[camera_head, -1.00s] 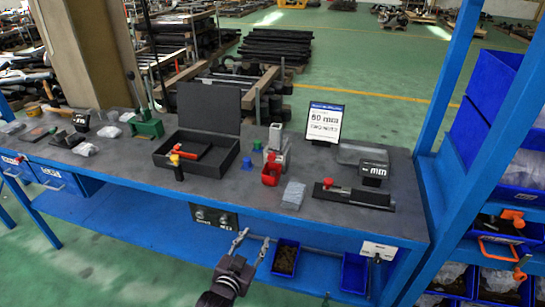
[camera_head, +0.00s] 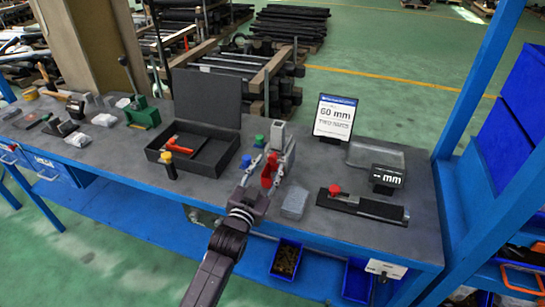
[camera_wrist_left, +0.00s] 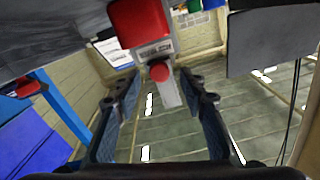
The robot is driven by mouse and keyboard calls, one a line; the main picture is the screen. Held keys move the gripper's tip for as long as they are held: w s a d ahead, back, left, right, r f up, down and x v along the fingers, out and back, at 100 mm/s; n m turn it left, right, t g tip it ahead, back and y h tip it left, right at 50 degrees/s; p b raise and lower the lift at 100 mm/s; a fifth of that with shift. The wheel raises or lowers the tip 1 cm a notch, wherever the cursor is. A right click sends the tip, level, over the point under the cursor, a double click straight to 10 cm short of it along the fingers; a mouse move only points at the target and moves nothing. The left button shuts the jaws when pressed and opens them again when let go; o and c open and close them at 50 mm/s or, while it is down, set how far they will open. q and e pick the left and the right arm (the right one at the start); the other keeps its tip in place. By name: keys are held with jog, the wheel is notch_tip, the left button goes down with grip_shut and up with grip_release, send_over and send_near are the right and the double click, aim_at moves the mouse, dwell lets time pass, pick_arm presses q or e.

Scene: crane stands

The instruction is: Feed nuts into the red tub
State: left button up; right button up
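The red tub (camera_head: 267,172) sits at the front of a grey upright device (camera_head: 281,140) on the workbench. My left gripper (camera_head: 263,164) reaches up from below in the head view, its two fingers spread in front of and beside the tub. In the left wrist view, the open fingers (camera_wrist_left: 163,104) hold nothing. There a red block-like part, probably the tub (camera_wrist_left: 139,20), lies beyond and above them, with the grey device showing in the gap. Small brown pieces, perhaps nuts (camera_head: 286,259), lie in a blue bin below the bench's front edge. My right gripper is not in view.
A black open case (camera_head: 229,158) stands left of the device. A yellow-topped post (camera_head: 169,166), a clear bag (camera_head: 294,202) and a black fixture (camera_head: 362,205) are nearby. A sign (camera_head: 335,117) stands behind. A second blue bin (camera_head: 357,281) hangs to the right.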

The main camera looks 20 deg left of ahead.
aim_at(271, 161)
pick_arm(q)
jog(key=w, duration=0.2)
jog(key=shift+w+d+f, duration=0.1)
jog(key=shift+w, duration=0.95)
grip_shut()
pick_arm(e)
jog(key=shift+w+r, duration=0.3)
